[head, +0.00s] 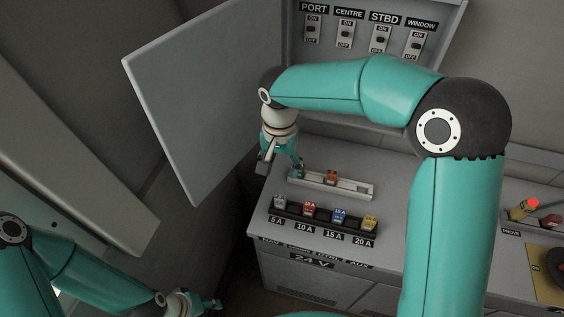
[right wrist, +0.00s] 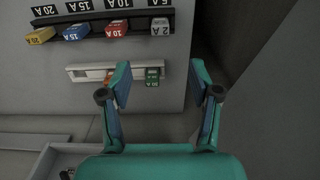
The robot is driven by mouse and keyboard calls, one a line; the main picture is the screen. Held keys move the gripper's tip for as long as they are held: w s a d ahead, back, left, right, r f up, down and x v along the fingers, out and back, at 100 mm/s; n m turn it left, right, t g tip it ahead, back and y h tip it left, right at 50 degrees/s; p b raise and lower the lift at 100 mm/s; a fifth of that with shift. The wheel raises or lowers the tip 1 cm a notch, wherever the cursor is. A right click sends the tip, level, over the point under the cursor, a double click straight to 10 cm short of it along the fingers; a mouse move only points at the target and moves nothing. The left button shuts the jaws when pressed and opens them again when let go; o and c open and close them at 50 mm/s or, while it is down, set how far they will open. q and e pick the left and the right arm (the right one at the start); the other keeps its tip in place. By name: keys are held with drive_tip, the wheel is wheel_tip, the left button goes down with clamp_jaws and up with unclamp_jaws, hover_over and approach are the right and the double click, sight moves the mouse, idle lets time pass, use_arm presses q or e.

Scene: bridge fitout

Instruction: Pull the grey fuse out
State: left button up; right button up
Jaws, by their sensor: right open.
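The grey fuse (head: 279,201) sits in the dark fuse rack (head: 323,224) on the console, at the 5 A end. In the right wrist view the grey fuse (right wrist: 160,27) shows a "2" on its face and stands above and beyond the fingertips, apart from them. My right gripper (right wrist: 160,75) is open and empty. In the head view my right gripper (head: 281,165) hangs over the console's left edge, behind the rack. My left gripper (head: 200,303) is low at the bottom left, away from the rack; its finger opening is unclear.
Red (head: 309,209), blue (head: 339,215) and yellow (head: 369,222) fuses share the rack. A pale strip (head: 351,190) behind it holds an orange fuse (head: 331,177) and a green fuse (right wrist: 152,76). An open cabinet door (head: 190,100) stands left of my right gripper.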

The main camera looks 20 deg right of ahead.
sight(280, 197)
wheel_tip(280, 197, down, 16)
drive_tip(key=b, duration=0.9)
clamp_jaws()
drive_tip(key=shift+r, duration=0.1)
drive_tip(key=shift+r+p, duration=1.55)
drive_tip(key=shift+r, duration=1)
